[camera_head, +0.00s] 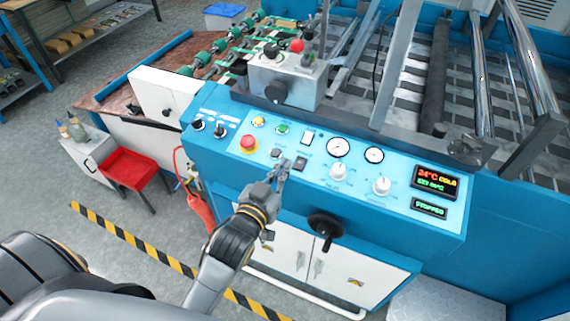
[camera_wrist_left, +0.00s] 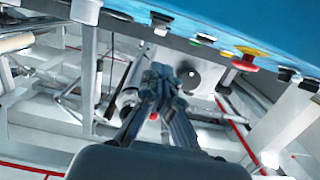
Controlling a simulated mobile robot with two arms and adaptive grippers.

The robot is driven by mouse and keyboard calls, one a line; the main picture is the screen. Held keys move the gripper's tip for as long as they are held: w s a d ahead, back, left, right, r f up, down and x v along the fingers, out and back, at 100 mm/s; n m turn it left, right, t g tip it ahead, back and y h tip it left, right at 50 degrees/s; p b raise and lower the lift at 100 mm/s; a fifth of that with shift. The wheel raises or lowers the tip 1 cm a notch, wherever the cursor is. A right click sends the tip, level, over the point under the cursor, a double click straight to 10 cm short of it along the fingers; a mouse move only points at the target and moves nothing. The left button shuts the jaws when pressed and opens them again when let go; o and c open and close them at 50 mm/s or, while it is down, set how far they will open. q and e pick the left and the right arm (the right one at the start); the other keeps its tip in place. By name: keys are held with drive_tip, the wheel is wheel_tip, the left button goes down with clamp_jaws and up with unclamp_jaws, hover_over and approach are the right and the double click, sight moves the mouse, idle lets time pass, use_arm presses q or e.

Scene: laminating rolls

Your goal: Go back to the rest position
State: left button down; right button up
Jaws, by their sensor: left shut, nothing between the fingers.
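My left gripper (camera_head: 281,172) is shut and empty in the head view, in front of the control panel (camera_head: 318,186) of a blue laminating machine. Its fingertips show near the dark buttons at the panel's lower left; I cannot tell whether they touch. The left wrist view shows the closed fingers (camera_wrist_left: 165,78) from behind, with the red emergency stop button (camera_wrist_left: 245,58) to their right. In the head view that emergency stop button (camera_head: 249,144) is up and left of the gripper. My right gripper is not in view.
The panel has gauges (camera_head: 337,147), knobs (camera_head: 382,186) and a display (camera_head: 434,180) reading 24°C COLD, with STOPPED below. A black handwheel (camera_head: 324,228) sticks out beneath. Yellow-black tape (camera_head: 140,244) crosses the open floor.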

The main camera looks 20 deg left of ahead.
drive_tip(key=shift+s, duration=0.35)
